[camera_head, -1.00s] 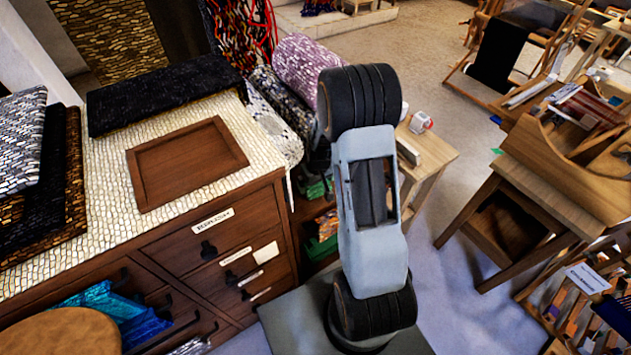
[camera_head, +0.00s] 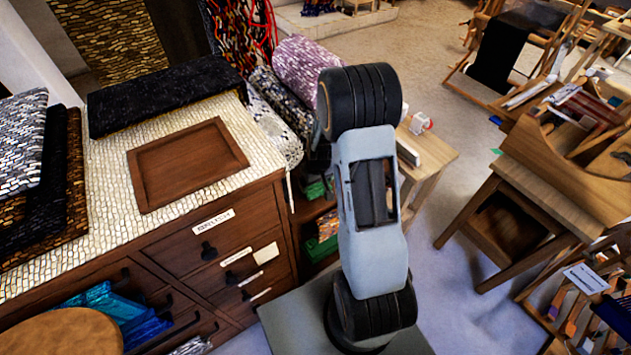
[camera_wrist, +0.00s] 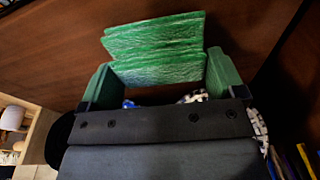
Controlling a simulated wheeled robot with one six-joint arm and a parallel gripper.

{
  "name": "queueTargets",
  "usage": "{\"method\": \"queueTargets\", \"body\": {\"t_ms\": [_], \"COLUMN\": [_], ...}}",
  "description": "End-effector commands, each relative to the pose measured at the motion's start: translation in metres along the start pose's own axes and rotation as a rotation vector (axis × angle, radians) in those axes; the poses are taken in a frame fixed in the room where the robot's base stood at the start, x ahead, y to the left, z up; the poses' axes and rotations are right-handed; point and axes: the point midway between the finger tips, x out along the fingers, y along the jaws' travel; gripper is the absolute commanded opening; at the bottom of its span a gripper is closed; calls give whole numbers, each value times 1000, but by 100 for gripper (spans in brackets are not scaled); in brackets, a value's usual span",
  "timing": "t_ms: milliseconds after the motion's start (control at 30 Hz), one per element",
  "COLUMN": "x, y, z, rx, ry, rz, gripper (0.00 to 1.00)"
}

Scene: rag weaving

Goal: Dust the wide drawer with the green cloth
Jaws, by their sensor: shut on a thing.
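The green cloth (camera_wrist: 155,42) shows in the wrist view as a folded, streaky green stack between the two fingers of my gripper (camera_wrist: 162,75). My gripper is shut on it. A brown wooden surface lies behind the cloth; whether the cloth touches it I cannot tell. In the head view my arm hides the gripper and the held cloth. A brown wooden cabinet stands at the left, with a labelled drawer (camera_head: 178,249) with a dark knob at the top of its front. Which drawer is the wide one is not clear from the picture.
A brown wooden tray (camera_head: 188,165) lies on the cabinet's pale woven top, beside a black folded rug (camera_head: 160,95). Blue fabric (camera_head: 118,312) sits in an open compartment below. A small wooden table (camera_head: 432,152) stands right of my arm, a wooden bench (camera_head: 550,190) farther right.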

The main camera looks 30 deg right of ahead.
Motion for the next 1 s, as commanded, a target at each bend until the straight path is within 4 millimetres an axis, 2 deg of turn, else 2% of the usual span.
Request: {"method": "queueTargets", "body": {"t_ms": [600,1000], "x": [-52,-54], "y": [0,0], "z": [-8,-8], "rx": [-1,0], "ry": [0,0], "rz": [0,0], "gripper": [62,62]}}
